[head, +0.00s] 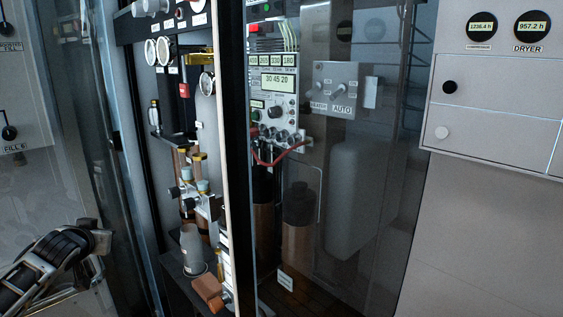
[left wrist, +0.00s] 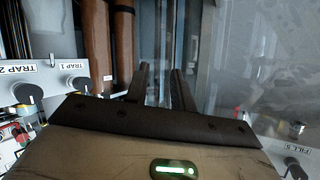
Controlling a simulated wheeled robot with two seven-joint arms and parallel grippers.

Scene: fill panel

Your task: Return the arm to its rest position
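Part of my left arm shows at the lower left of the head view, in front of the pale left-hand panel; I cannot make out its fingertips there. In the left wrist view my left gripper (left wrist: 161,72) has two dark fingers standing apart, with nothing between them. They point toward the tall cabinet interior, and I see no contact. My right arm and gripper are in neither view.
An open-fronted cabinet holds gauges (head: 207,83), a controller (head: 278,83) and brown cylinders (head: 298,225), partly behind a glass door (head: 385,200). Knobs labelled TRAP 1 and TRAP 2 sit on a white plate (left wrist: 50,75). The DRYER panel (head: 490,220) stands right.

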